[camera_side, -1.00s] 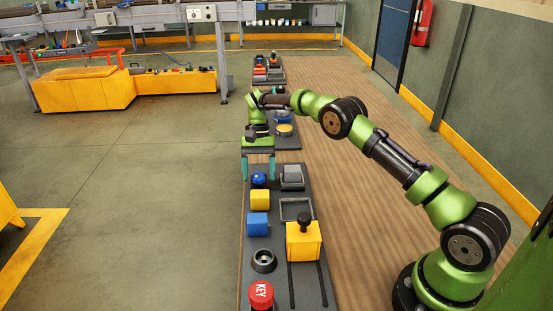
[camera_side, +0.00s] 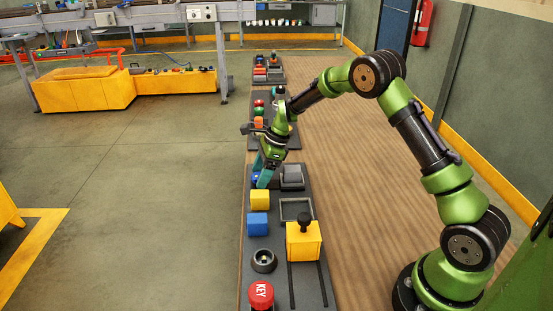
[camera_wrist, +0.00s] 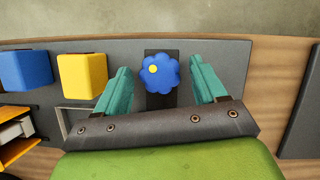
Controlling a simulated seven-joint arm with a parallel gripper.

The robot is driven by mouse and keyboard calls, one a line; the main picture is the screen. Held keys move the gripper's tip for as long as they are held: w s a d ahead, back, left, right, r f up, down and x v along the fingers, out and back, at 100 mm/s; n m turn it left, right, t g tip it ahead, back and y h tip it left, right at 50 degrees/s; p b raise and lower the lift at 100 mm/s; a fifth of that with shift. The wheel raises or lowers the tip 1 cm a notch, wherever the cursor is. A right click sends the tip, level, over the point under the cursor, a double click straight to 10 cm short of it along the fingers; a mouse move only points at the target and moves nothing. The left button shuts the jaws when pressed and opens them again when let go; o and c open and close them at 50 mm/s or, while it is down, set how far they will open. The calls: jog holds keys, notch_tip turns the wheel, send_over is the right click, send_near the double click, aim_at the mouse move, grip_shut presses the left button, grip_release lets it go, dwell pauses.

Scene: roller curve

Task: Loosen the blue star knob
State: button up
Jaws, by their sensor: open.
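The blue star knob (camera_wrist: 159,74) has a lobed rim and a small yellow dot, and sits on a dark block on the grey panel. In the wrist view it lies between the two teal fingers of my gripper (camera_wrist: 160,85), with a gap on each side. In the side view my gripper (camera_side: 263,180) is tilted, low at the far end of the near panel, and hides most of the knob (camera_side: 255,178). The jaws are open and hold nothing.
A yellow cube (camera_side: 260,199) and a blue cube (camera_side: 258,224) stand nearest the knob on the panel. A grey block (camera_side: 292,175), a square frame (camera_side: 296,209), a yellow box with a black knob (camera_side: 303,243), a dark ring (camera_side: 263,261) and a red KEY button (camera_side: 261,293) are also there.

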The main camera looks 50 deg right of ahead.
jog(key=shift+a+m, duration=0.1)
jog(key=shift+m, duration=0.6)
jog(key=s+a+v, duration=0.1)
jog(key=v, duration=1.5)
jog(key=s+a+r+n+t+h, duration=0.1)
jog(key=s+a+n, duration=0.3)
jog(key=s+n, duration=0.4)
jog(key=s+a+r+n+t, duration=0.1)
jog(key=s+a+r+n, duration=0.3)
jog(key=s+n, duration=0.5)
jog(key=shift+s+n+h, duration=0.25)
jog(key=shift+n+h, duration=0.15)
jog(key=shift+n, duration=0.3)
jog(key=shift+a, duration=0.15)
